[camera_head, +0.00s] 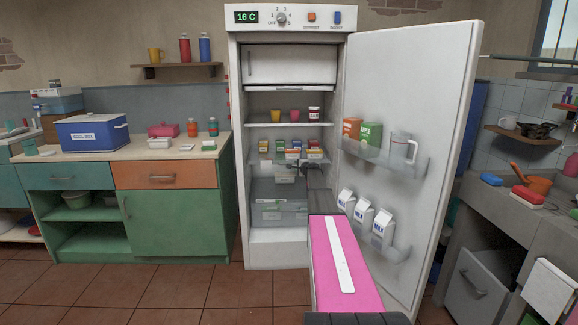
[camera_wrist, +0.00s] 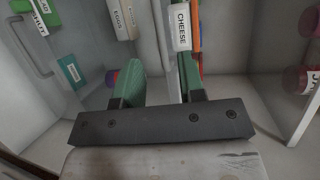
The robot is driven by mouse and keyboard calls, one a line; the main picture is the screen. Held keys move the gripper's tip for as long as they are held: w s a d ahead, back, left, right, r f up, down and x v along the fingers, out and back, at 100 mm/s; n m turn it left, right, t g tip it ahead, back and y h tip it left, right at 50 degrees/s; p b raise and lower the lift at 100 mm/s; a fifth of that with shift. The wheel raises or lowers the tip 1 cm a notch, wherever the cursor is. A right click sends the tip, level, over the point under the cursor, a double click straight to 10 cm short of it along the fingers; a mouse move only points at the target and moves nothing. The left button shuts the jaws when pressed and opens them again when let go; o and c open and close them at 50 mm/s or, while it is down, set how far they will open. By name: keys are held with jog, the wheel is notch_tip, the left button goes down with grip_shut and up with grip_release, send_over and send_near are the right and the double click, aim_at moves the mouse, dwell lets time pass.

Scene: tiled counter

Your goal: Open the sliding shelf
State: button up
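The fridge (camera_head: 293,38) stands with its door wide open to the right. A shelf (camera_head: 262,161) in its middle bears several small food boxes and appears to be the sliding shelf. I cannot tell whether it is pulled out. My gripper (camera_wrist: 160,78) has two green fingers, set apart, in the wrist view. In the head view my arm reaches into the fridge just below that shelf, and the fingers are hard to make out. A box labelled CHEESE (camera_wrist: 181,25) shows beyond the right finger. I cannot tell whether the fingers touch the shelf.
The open door (camera_head: 412,90) holds a jug (camera_head: 402,149) and milk cartons (camera_head: 363,217) on its racks, close to my arm's right. Clear drawers (camera_head: 278,208) lie below the shelf. The counter (camera_head: 150,152) with a blue cool box (camera_head: 93,133) stands left. Tiled floor in front is clear.

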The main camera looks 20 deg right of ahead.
jog(key=x, duration=0.9)
jog(key=shift+w, duration=0.15)
grip_shut()
